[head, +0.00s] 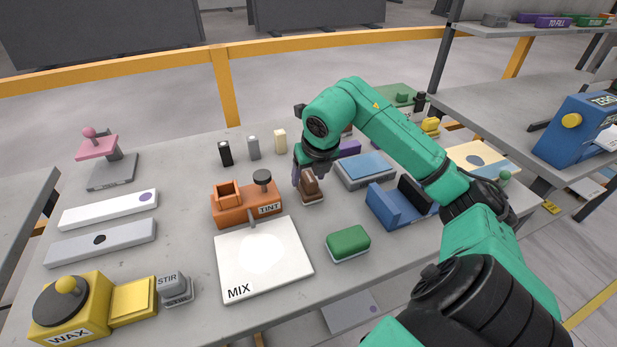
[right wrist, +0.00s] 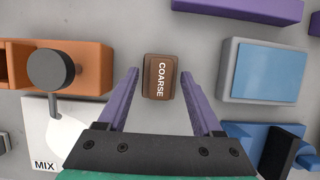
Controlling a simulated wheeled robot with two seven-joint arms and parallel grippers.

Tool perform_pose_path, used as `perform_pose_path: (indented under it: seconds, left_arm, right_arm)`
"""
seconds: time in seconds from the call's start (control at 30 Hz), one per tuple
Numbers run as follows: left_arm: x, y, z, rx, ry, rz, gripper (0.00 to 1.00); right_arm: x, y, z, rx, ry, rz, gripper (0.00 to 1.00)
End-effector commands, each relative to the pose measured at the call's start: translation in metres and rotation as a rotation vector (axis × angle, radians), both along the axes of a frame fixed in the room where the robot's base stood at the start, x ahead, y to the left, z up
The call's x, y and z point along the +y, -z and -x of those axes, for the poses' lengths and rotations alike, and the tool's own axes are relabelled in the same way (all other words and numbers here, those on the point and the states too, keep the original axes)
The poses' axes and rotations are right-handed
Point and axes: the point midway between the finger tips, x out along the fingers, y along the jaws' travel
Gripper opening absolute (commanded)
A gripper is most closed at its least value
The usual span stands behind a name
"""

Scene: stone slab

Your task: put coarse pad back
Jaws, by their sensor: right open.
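The coarse pad (head: 312,190) is a brown block labelled COARSE, on the grey slab right of the orange TINT unit. In the right wrist view the coarse pad (right wrist: 161,77) lies between the two purple fingertips, with a gap on both sides. My right gripper (head: 307,178) is open and is over the pad from above; it also shows in the right wrist view (right wrist: 161,74). Whether the fingertips reach down beside the pad is hard to tell. My left gripper is not in view.
The TINT unit (head: 233,210) and white MIX board (head: 290,283) are left of and below the pad. A green pad (head: 348,241) lies nearer. A grey block with blue top (head: 366,166) and a blue holder (head: 392,207) stand to the right. Small blocks (head: 253,147) stand behind.

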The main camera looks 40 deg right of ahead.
Motion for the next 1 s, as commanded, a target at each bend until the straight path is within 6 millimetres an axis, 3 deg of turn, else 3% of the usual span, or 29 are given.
perform_pose_path:
  seconds: [0.2,0.4,1.0]
  left_arm:
    - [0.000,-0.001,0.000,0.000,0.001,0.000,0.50]
    - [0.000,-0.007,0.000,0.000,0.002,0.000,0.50]
    - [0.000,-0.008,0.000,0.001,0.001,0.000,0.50]
  right_arm:
    - [0.007,-0.057,0.020,-0.008,-0.001,0.004,0.67]
    - [0.012,-0.095,0.036,-0.003,-0.001,0.003,0.67]
    - [0.014,-0.099,0.039,-0.001,0.000,0.001,0.67]
